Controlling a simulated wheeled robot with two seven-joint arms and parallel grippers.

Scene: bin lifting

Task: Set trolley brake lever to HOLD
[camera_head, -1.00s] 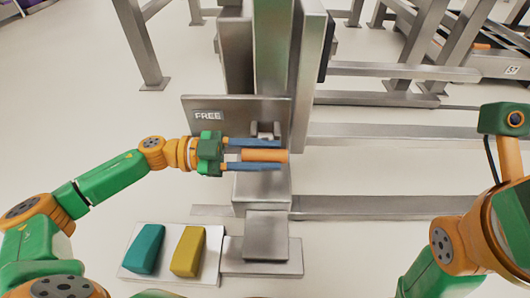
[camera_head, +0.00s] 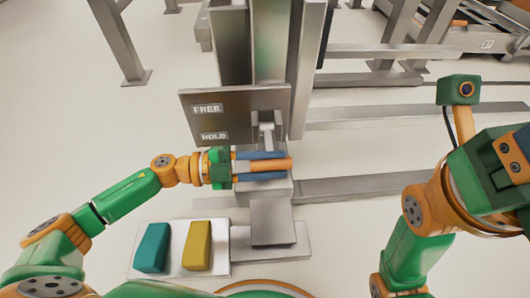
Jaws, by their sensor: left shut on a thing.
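The brake lever has an orange handle (camera_head: 284,163) on a grey metal arm (camera_head: 266,134). A grey plate (camera_head: 245,101) behind it carries a FREE label (camera_head: 207,109) and, lower down, a HOLD label (camera_head: 214,135). My left gripper (camera_head: 262,166) comes in from the left and is shut on the orange handle, with a blue finger above and below it. The handle sits lower than the HOLD label, to its right. My right arm shows at the right edge; its gripper fingers are not in the picture.
A teal block (camera_head: 153,247) and a yellow block (camera_head: 197,246) sit on a white panel (camera_head: 222,235) below the lever. Grey metal posts (camera_head: 303,70) rise behind the lever. Horizontal rails (camera_head: 370,113) run to the right. Pale floor is clear at left.

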